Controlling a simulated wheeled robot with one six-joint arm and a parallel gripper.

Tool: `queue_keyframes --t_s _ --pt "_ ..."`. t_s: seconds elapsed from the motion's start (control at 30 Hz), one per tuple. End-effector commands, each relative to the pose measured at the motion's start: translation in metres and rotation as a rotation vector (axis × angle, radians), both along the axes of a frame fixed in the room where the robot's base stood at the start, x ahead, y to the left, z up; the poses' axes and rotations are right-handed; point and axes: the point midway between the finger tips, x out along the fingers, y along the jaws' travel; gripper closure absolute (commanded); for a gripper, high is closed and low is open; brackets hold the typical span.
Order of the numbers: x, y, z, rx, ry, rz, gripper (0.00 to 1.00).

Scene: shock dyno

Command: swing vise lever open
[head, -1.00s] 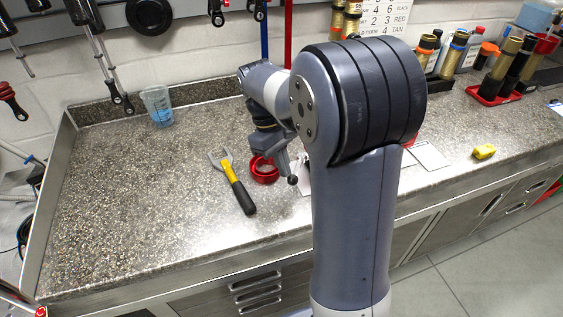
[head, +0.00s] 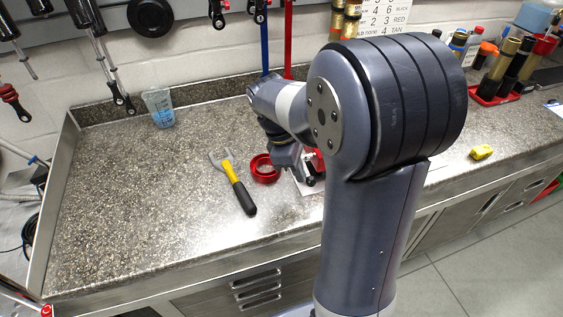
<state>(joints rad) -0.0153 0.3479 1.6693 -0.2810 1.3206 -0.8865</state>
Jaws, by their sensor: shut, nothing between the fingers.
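The vise is mostly hidden behind my arm. A bit of red (head: 318,160) beside the arm seems to be part of it. A short lever with a dark round knob (head: 310,181) shows just right of my gripper (head: 297,170). My gripper is low over the bench, pointing down, with its fingers shut and nothing between them. The fingertips are close to the lever, but I cannot tell whether they touch it.
A red ring (head: 264,175) lies just left of my gripper. A yellow-and-black spanner-like tool (head: 237,186) lies further left. A measuring cup (head: 159,107) stands at the back left.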

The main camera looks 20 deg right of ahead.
Motion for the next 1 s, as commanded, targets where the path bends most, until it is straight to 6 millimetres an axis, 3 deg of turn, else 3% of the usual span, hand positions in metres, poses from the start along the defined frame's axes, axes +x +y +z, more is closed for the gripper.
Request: queue_keyframes --t_s 0.77,1.0 --pt "-0.003 -0.005 0.000 0.001 0.001 -0.003 1.00" --pt "0.001 0.006 0.006 0.001 0.001 -0.005 1.00"
